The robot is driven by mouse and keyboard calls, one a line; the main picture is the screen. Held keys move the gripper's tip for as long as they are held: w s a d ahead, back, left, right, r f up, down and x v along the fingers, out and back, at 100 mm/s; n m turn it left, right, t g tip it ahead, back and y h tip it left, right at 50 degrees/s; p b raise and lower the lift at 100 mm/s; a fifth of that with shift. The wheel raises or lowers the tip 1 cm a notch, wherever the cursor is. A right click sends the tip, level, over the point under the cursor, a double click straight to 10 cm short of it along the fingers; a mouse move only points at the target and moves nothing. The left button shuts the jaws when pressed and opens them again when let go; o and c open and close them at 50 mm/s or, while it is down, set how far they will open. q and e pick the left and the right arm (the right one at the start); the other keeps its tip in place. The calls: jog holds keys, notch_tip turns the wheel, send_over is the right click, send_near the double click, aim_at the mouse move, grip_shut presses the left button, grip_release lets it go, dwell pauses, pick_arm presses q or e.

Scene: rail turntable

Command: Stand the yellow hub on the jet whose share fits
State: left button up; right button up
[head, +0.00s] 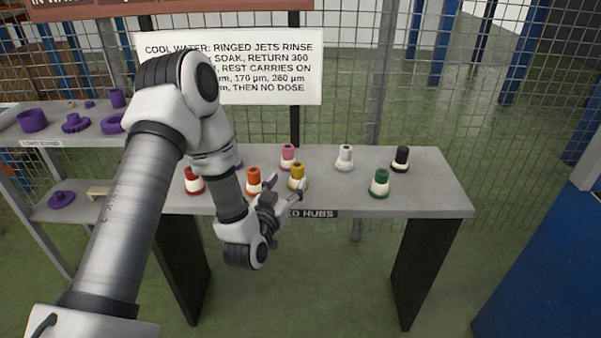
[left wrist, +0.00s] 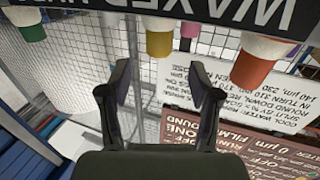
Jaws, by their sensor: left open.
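The yellow hub (head: 297,172) stands upright with a pale base near the front edge of the grey table, between the orange hub (head: 254,176) and the green hub (head: 379,180). My left gripper (head: 286,190) is open and empty, just in front of the yellow hub and the table edge. In the left wrist view, which looks upside down, the yellow hub (left wrist: 160,42) lies ahead of the spread fingers of the left gripper (left wrist: 152,82), apart from them. I cannot pick out any jet for certain. My right gripper is not in view.
Red (head: 194,182), pink (head: 288,153), white (head: 345,155) and black (head: 401,157) hubs share the table (head: 440,190). Purple parts (head: 33,121) lie on a shelf at left. A white sign (head: 280,60), partly covered by my arm, mentions ringed jets and µm values. Mesh fencing stands behind.

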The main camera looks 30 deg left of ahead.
aim_at(295, 172)
pick_arm(q)
jog(key=x, duration=0.5)
jog(key=shift+w+f, duration=0.15)
jog(key=shift+w, duration=0.15)
grip_shut()
